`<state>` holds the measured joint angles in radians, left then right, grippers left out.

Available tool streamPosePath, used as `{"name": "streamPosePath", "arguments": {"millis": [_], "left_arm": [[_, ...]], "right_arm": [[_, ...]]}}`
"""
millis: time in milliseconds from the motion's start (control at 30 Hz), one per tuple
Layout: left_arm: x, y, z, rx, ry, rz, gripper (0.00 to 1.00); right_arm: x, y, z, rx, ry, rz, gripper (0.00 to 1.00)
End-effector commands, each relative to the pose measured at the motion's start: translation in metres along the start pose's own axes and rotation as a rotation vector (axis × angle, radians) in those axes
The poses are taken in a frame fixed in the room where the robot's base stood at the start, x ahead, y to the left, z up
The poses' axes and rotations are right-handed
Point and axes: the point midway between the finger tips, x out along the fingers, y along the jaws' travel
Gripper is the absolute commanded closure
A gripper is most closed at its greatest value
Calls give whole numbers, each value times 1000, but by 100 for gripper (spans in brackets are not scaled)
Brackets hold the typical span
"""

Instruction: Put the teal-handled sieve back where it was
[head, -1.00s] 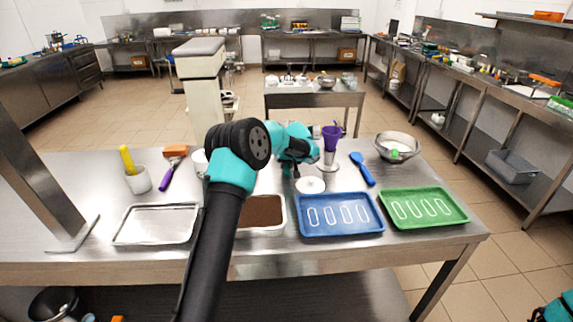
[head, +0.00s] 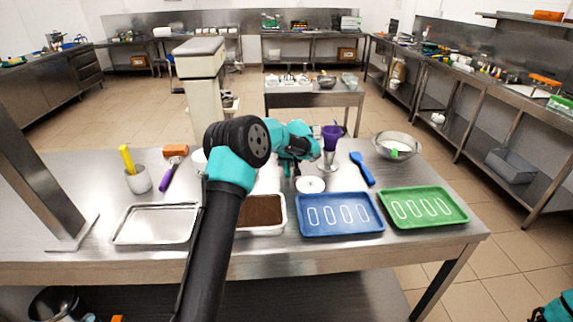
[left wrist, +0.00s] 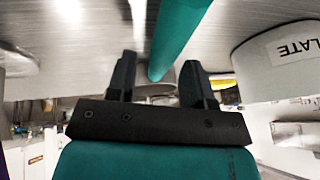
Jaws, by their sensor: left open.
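In the head view my left gripper (head: 292,175) is over the back middle of the steel table, left of a white round pot (head: 311,185). In the left wrist view its two dark fingers (left wrist: 156,76) are apart. A teal handle (left wrist: 178,38) runs down between them, and I see no grip on it. The sieve's head cannot be made out, and my arm hides the sieve in the head view. A pale tub with a label ending "LATE" (left wrist: 285,55) stands beside the fingers in the left wrist view. My right gripper is out of view.
A brown-filled tray (head: 262,232), a blue tray (head: 340,228) and a green tray (head: 425,220) line the front, with an empty metal tray (head: 155,238) at left.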

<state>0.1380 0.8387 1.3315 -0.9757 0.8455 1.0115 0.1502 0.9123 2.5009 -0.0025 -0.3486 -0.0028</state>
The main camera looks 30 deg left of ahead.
Motion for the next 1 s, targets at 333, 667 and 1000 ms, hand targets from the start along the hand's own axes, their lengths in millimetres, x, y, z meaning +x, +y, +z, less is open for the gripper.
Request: {"name": "streamPosePath", "arguments": {"millis": [333,667,1000], "left_arm": [[-63,1,0,1,2,2,53],[-106,0,0,0,0,0,53],[-110,0,0,0,-1,0,53]], "right_arm": [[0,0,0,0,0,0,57],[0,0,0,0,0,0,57],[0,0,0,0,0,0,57]]}}
